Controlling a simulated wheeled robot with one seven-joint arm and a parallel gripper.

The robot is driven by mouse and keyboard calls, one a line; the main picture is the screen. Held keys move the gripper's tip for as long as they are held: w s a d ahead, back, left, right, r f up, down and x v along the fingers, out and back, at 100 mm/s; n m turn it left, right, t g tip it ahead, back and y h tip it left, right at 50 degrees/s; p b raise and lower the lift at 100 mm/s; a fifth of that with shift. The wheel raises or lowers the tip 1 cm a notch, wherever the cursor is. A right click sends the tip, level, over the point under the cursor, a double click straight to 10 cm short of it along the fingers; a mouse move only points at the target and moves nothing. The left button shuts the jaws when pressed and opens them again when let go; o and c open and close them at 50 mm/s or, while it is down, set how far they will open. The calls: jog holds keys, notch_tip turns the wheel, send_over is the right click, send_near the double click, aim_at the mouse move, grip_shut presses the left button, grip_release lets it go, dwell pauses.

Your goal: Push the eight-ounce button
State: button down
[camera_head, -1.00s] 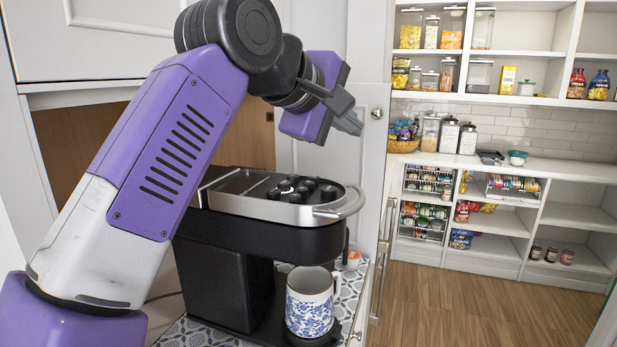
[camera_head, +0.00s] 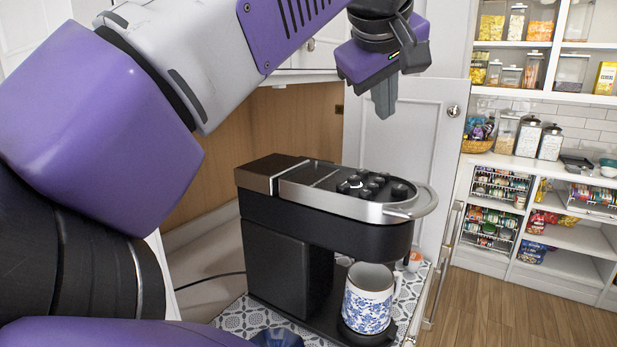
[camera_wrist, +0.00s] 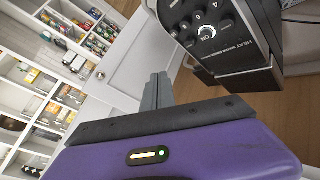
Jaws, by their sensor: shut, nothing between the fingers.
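The coffee machine (camera_head: 300,235) is black with a silver top rim and stands on the counter. Its top panel holds several dark round buttons (camera_head: 372,183) and one white-ringed one (camera_head: 354,180). In the wrist view the panel (camera_wrist: 205,30) is at the upper right, with "ON", "HEAT" and several dark buttons showing. I cannot tell which button is the eight-ounce one. My gripper (camera_head: 384,105) is shut and empty, pointing down above the machine's panel without touching it. Its shut fingers also show in the wrist view (camera_wrist: 158,90), to the left of the panel.
A white and blue flowered mug (camera_head: 368,300) stands under the machine's spout. A silver handle (camera_head: 412,207) juts from the panel's right end. A white cabinet door (camera_head: 425,130) is behind the machine. Pantry shelves (camera_head: 560,170) stand farther right.

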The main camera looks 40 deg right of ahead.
aim_at(380, 179)
jog(key=shift+f+b, duration=3.1)
jog(key=shift+f, duration=1.2)
jog(key=shift+f+b, duration=0.35)
jog(key=shift+f, duration=0.05)
jog(key=shift+s+f+b, duration=0.1)
jog(key=shift+f+b, duration=0.8)
jog(key=shift+f, duration=0.3)
jog(key=shift+r, duration=0.1)
jog(key=shift+r+p, duration=1)
jog(key=shift+r, duration=0.45)
jog(key=shift+r, duration=0.1)
jog(key=shift+r+p, duration=1.8)
jog(key=shift+r, duration=0.6)
